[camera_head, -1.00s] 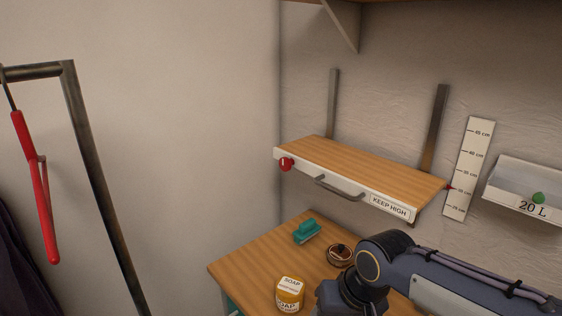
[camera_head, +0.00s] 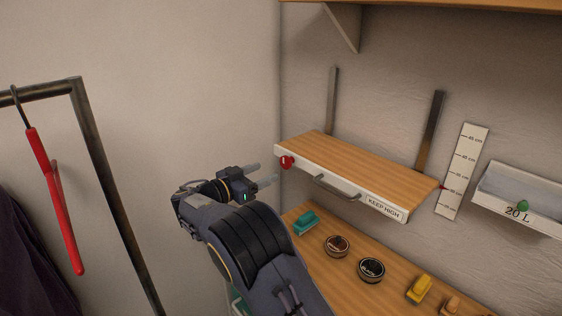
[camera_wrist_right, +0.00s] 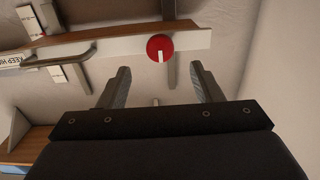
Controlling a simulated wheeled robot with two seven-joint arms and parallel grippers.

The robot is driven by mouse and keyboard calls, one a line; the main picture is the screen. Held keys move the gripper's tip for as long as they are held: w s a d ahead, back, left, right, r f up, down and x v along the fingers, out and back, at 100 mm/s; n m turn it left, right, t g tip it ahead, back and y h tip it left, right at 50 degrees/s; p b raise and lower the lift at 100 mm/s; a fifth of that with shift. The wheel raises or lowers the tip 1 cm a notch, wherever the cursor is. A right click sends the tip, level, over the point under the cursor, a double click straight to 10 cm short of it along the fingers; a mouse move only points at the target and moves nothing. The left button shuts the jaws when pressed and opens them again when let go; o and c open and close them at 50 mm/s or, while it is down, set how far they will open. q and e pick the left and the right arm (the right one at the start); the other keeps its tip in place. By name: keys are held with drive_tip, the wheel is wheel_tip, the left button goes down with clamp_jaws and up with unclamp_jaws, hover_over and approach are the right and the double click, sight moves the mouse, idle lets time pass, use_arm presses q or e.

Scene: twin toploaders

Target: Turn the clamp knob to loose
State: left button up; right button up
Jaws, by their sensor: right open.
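The clamp knob (camera_head: 286,162) is a small red round knob with a white mark, on the left end of the front edge of a wooden shelf (camera_head: 365,168). My right gripper (camera_head: 267,173) is open and empty, just left of the knob in the head view, with its fingers pointing toward it. In the right wrist view the knob (camera_wrist_right: 160,48) is ahead, beyond the two spread fingers (camera_wrist_right: 162,84) and between their lines. Its white mark points down in that view. The fingers are apart from the knob. My left gripper is not in view.
The shelf has a grey handle (camera_head: 336,188) and a "KEEP HIGH" label (camera_head: 384,207). Below, a table (camera_head: 335,280) holds a teal brush (camera_head: 306,222), round tins (camera_head: 371,270) and a yellow brush (camera_head: 419,288). A metal rack (camera_head: 112,190) with a red hanger (camera_head: 54,200) stands at left.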

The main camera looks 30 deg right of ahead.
sight(284, 163)
drive_tip(key=p+x, duration=0.3)
drive_tip(key=x, duration=0.4)
drive_tip(key=shift+w+d, duration=0.15)
drive_tip(key=shift+d, duration=0.2)
drive_tip(key=shift+c, duration=0.5)
